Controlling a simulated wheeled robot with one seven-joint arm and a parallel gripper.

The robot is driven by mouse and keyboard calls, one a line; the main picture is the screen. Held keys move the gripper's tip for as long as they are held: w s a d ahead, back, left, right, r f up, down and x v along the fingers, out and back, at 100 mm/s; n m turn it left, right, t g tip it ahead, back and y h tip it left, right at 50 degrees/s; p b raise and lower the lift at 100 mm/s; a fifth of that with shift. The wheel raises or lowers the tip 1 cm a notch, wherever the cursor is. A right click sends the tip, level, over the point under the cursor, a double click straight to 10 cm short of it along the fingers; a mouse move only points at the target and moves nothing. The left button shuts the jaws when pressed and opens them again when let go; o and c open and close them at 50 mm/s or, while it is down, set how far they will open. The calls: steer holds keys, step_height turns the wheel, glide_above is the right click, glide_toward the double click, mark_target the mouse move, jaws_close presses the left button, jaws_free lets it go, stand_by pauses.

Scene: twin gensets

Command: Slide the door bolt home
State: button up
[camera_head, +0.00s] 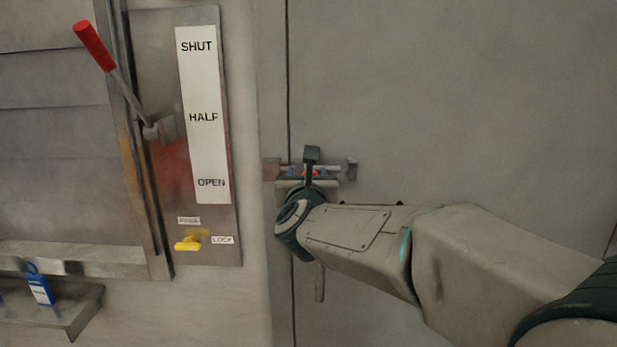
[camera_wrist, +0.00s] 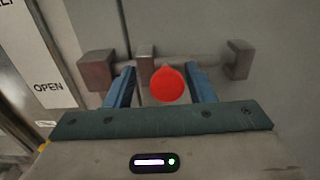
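The door bolt is a grey metal rod on the grey door, with a round red knob (camera_wrist: 168,84) that faces the wrist camera. My gripper (camera_wrist: 163,88) has its two blue fingers on either side of the knob. A gap shows left of the knob, while the right finger appears close to it; contact is unclear. The rod (camera_wrist: 208,62) runs to a block (camera_wrist: 239,59) on the right. A brownish block (camera_wrist: 97,70) stands left of the fingers. In the head view, my gripper (camera_head: 311,172) is at the bolt and partly hides it. The rod's left tip is unclear.
Left of the door seam is a metal plate with a SHUT/HALF/OPEN label (camera_head: 203,115) and a red-handled lever (camera_head: 94,45). A yellow knob (camera_head: 187,243) sits below, beside a LOCK label. A small shelf (camera_head: 60,318) with a blue tagged item (camera_head: 39,287) is at lower left.

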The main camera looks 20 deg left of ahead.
steer(key=shift+d, duration=0.1)
steer(key=b+v, duration=0.2)
steer(key=v, duration=1.2)
steer(key=shift+w, duration=0.15)
steer(key=d+f+n+g+p, duration=0.3)
steer(key=d+f+n+g, duration=0.65)
steer(key=n, duration=1.15)
steer(key=s+d+f+n+g+h, duration=0.1)
steer(key=s+d+f+n, duration=0.2)
steer(key=d, duration=0.3)
steer(key=s+d+f+n+g+h+p, duration=0.1)
steer(key=s+d+f+n+g+h, duration=0.1)
steer(key=s+d+f+n, duration=0.2)
steer(key=s+d+f+n+g+h, duration=0.2)
steer(key=s+d, duration=0.4)
steer(key=d, duration=0.4)
steer(key=f+n, duration=0.1)
steer(key=n, duration=0.1)
steer(key=shift+s+d+f+n+p, duration=0.25)
steer(key=shift+s+f+n+p, duration=0.05)
steer(key=shift+f+p, duration=0.1)
